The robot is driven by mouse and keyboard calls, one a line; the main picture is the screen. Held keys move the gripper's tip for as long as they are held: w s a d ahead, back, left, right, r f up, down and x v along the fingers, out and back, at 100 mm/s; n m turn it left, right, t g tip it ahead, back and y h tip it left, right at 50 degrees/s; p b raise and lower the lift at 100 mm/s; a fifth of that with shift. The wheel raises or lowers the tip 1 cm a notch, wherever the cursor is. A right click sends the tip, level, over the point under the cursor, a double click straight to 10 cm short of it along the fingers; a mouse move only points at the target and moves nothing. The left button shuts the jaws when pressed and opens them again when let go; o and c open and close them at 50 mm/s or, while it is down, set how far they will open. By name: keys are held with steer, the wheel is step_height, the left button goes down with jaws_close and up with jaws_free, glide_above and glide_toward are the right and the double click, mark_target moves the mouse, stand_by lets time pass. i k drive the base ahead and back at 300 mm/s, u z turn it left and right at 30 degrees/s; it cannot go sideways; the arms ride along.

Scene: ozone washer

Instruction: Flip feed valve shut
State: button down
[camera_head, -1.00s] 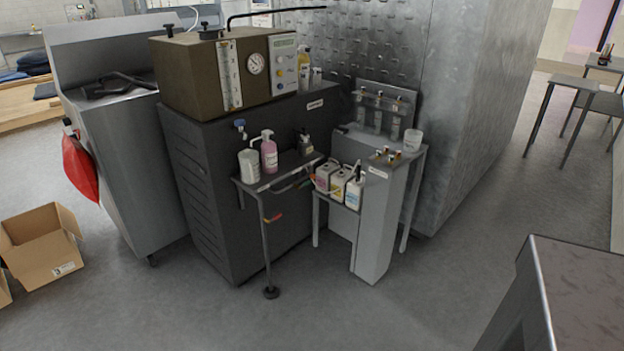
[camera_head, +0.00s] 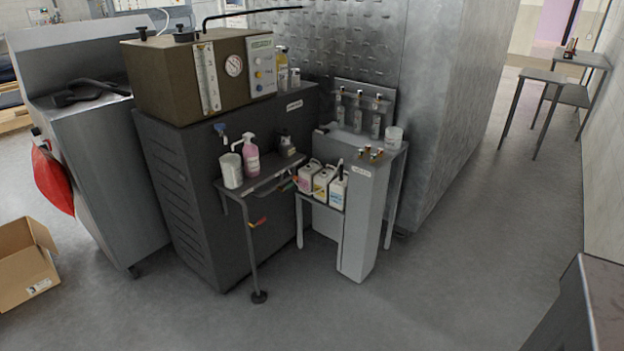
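My gripper is not in view. Which part is the feed valve cannot be told for sure. A small blue handle (camera_head: 219,128) sits on the front of the dark cabinet (camera_head: 180,190). A small red-orange lever (camera_head: 258,222) is on the upright leg or pipe below the small shelf. Coloured parts, red and green, show at a pipe (camera_head: 289,185) by the shelf's right end. Whether any of these handles is open or shut is too small to tell.
A brown box unit with gauge (camera_head: 160,75) tops the cabinet. Bottles stand on the small shelf (camera_head: 262,187); white jugs (camera_head: 320,185) stand beside the grey stand (camera_head: 358,225). A cardboard box (camera_head: 25,270) lies left. A metal unit (camera_head: 592,310) is at lower right. The front floor is clear.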

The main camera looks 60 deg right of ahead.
mark_target(290, 185)
steer(key=z, duration=1.2)
steer(key=i, duration=0.65)
steer(key=u, duration=0.5)
